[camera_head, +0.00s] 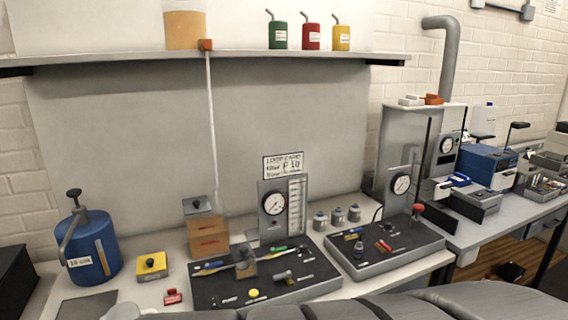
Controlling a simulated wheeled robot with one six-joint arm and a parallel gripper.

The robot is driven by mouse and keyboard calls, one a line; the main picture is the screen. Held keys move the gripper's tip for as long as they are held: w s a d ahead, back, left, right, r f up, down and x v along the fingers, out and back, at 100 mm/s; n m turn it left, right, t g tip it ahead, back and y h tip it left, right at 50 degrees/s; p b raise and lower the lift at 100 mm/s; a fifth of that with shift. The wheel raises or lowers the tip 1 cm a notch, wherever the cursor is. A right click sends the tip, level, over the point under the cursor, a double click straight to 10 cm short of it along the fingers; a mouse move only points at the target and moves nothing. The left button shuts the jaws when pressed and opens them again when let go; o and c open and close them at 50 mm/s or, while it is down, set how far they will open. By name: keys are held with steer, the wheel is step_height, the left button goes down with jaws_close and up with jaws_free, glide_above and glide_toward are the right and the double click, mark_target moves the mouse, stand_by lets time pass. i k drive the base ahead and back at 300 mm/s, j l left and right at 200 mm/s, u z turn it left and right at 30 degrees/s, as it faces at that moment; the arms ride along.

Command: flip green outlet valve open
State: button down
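A black-topped panel (215,288) lies on the bench at the lower middle. A small green lever (279,248), which looks like the green outlet valve, is on its back right part. Its exact angle is too small to read. A blue lever (214,265) is on the panel's back left part. A small block-like fitting with a grey top (245,264) stands between the levers. A grey jointed shape along the bottom edge looks like my arm; no gripper fingers can be made out.
An upright gauge plate (272,204) stands behind the panel. A second black panel (383,247) with a red knob (419,208) is to the right. A blue canister (88,250), a yellow box (152,267) and a brown box (207,236) stand left. A shelf (120,57) runs above.

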mark_target(272, 250)
steer(key=k+z, duration=0.15)
steer(key=i+l, duration=0.4)
steer(key=i, duration=0.15)
steer(key=i+l, duration=0.4)
steer(key=i+u, duration=0.05)
steer(key=i, duration=0.1)
